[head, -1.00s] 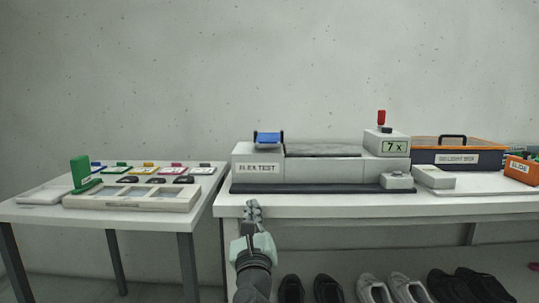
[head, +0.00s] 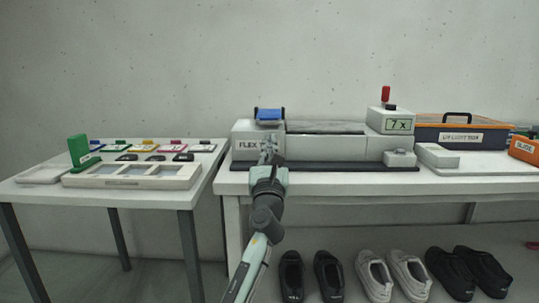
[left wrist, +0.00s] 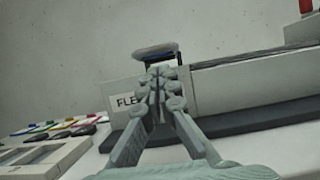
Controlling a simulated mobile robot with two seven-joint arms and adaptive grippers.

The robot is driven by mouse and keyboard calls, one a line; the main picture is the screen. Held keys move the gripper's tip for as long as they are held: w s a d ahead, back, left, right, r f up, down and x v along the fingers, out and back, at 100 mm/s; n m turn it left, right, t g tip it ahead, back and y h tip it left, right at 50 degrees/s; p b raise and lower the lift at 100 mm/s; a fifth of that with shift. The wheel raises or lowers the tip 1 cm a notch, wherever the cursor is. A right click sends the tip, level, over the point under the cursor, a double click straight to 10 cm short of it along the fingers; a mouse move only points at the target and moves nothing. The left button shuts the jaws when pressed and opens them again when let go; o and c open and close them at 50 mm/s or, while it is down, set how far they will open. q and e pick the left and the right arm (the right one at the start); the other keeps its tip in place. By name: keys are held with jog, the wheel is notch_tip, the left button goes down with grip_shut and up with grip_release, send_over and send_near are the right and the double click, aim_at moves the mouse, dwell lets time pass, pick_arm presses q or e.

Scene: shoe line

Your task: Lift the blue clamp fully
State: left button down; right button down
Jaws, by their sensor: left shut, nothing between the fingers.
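The blue clamp (head: 269,114) sits on top of the left end of the grey flex test machine (head: 325,147), between dark side brackets. My left gripper (head: 268,150) is shut and empty in front of the machine's left block, below the clamp. It covers part of the FLEX TEST label. In the left wrist view the left gripper's (left wrist: 160,85) fingers are together. My right gripper is not in view.
A counter box (head: 397,123) reading 7x with a red-knobbed lever stands at the machine's right end. An orange-and-dark case (head: 462,136) is further right. A side table (head: 40,190) holds a white tray (head: 130,182). Shoes stand below the bench.

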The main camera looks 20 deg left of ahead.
pick_arm(q)
jog(key=x, duration=0.2)
jog(key=shift+w+a+r, duration=0.1)
jog(key=shift+w, duration=0.1)
jog(key=shift+w+a+r, duration=0.1)
jog(key=shift+w+r, duration=0.05)
jog(key=shift+w, duration=0.25)
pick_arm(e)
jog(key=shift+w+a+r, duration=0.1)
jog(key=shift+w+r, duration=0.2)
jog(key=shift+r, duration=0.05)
pick_arm(q)
jog(key=shift+r, duration=0.1)
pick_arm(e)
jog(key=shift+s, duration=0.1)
